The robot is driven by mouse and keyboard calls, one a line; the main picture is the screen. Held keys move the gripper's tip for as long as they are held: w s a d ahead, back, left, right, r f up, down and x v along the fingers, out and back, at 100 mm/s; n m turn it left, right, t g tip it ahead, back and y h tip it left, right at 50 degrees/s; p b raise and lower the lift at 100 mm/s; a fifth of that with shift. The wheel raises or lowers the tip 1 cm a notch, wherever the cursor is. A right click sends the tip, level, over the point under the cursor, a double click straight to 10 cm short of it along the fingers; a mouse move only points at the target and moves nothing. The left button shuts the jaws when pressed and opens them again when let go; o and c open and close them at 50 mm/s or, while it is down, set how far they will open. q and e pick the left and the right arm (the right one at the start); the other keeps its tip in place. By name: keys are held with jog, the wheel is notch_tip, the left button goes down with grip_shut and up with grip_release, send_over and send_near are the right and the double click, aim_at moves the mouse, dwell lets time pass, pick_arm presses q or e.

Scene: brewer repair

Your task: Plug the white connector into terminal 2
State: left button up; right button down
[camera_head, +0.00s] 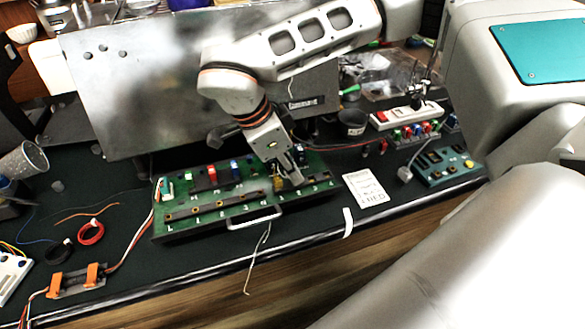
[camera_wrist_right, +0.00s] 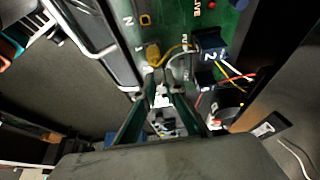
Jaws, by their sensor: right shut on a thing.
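My right gripper (camera_head: 292,174) is over the right half of the green circuit board (camera_head: 235,212). In the right wrist view its fingers (camera_wrist_right: 164,92) are closed on a small white piece, which looks like the white connector (camera_wrist_right: 163,100); the fingers partly hide it. A dark blue block (camera_wrist_right: 207,45) marked 2 stands on the board, right of and beyond the fingertips. A yellow connector (camera_wrist_right: 153,54) with a yellow wire is just beyond the fingertips. Whether the white piece touches a terminal cannot be told. My left gripper is not in view.
A metal panel (camera_head: 150,75) stands behind the board. A handle (camera_head: 254,221) and a loose pale wire (camera_head: 257,258) are at the board's front edge. A white note card (camera_head: 365,188) and a teal board (camera_head: 445,166) lie to the right. Red and black wire coils (camera_head: 91,233) lie left.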

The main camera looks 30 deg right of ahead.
jog(key=c, duration=2)
grip_release()
jog(key=v, duration=1.2)
jog(key=shift+a, duration=0.1)
jog(key=shift+f, duration=0.1)
